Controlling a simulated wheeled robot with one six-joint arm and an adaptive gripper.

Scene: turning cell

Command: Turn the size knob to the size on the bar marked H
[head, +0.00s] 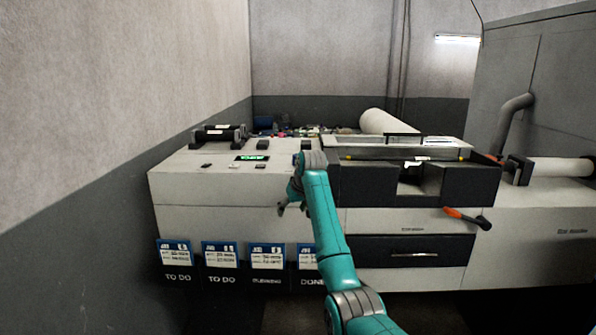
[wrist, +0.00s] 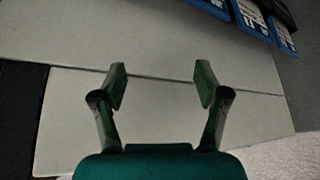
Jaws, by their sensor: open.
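My gripper (wrist: 162,85) is open and empty in the wrist view, its two fingers apart over a pale panel. In the head view my gripper (head: 285,208) hangs in front of the pale cabinet front (head: 215,218), partly hidden by my arm. A small green-lit display (head: 252,158) is on the cabinet top, with small dark parts beside it. I cannot tell which part is the size knob. A dark rack with rollers or bars (head: 218,133) stands at the back left of the top. No mark H can be read.
Blue-and-white job cards (head: 174,253) hang in a row along the cabinet's lower front; some show in the wrist view (wrist: 250,18). A black machine (head: 370,185) with an orange-handled lever (head: 466,218) stands right of my arm. A wall closes the left.

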